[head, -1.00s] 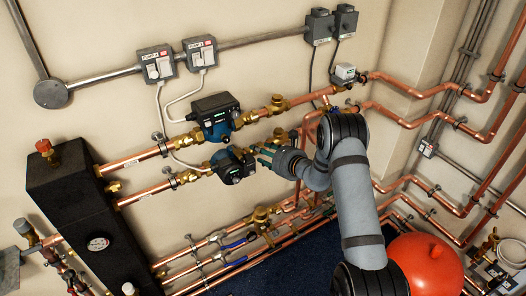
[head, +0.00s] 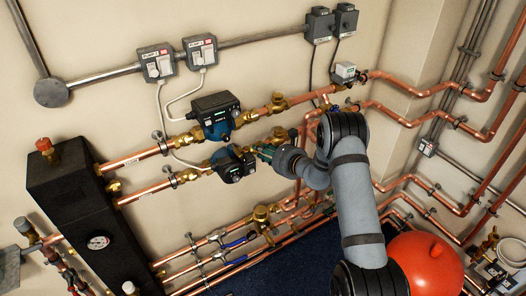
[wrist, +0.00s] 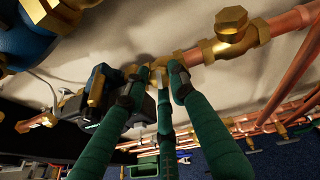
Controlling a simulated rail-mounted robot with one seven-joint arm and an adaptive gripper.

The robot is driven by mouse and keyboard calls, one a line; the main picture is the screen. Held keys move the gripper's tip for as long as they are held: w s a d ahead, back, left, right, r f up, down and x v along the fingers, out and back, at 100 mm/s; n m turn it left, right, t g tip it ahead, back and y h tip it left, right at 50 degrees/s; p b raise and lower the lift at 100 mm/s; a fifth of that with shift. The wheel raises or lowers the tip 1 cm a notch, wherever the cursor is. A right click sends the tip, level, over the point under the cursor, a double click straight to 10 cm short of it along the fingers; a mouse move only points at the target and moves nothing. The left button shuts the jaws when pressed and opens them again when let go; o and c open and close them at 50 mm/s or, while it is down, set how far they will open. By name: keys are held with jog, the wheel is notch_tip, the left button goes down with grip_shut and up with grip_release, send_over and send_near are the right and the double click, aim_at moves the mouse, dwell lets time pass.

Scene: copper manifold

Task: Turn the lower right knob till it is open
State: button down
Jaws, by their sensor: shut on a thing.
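The lower right knob sits on the brass valve (head: 279,136) just right of the lower pump (head: 231,165) in the head view. My gripper (head: 265,151) reaches it from the right and front and covers part of it. In the wrist view my gripper (wrist: 162,80) has green fingers closed around a small brass part (wrist: 163,68) at the pipe, which I take to be the knob. The fingers hide most of it, so its turn angle cannot be read.
The upper pump (head: 214,116) and its brass valve (head: 277,104) lie close above. A brass fitting with a hexagonal cap (wrist: 232,22) is beside the fingers in the wrist view. Copper pipes (head: 392,118) run to the right. A red vessel (head: 425,262) stands low at the right.

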jog(key=shift+d+f, duration=0.1)
jog(key=shift+f, duration=0.05)
jog(key=shift+s+m+t+h+b, duration=0.1)
jog(key=shift+m+t+h+b, duration=0.3)
jog(key=shift+m, duration=1.65)
jog(key=shift+s+m+t+h+b, duration=0.15)
jog(key=shift+m+h, duration=0.35)
jog(key=shift+m, duration=1.55)
jog(key=shift+f, duration=0.1)
jog(key=c, duration=1.8)
grip_release()
jog(key=o, duration=0.3)
jog(key=shift+w, duration=0.15)
jog(key=shift+r, duration=0.2)
jog(key=shift+v, duration=3.95)
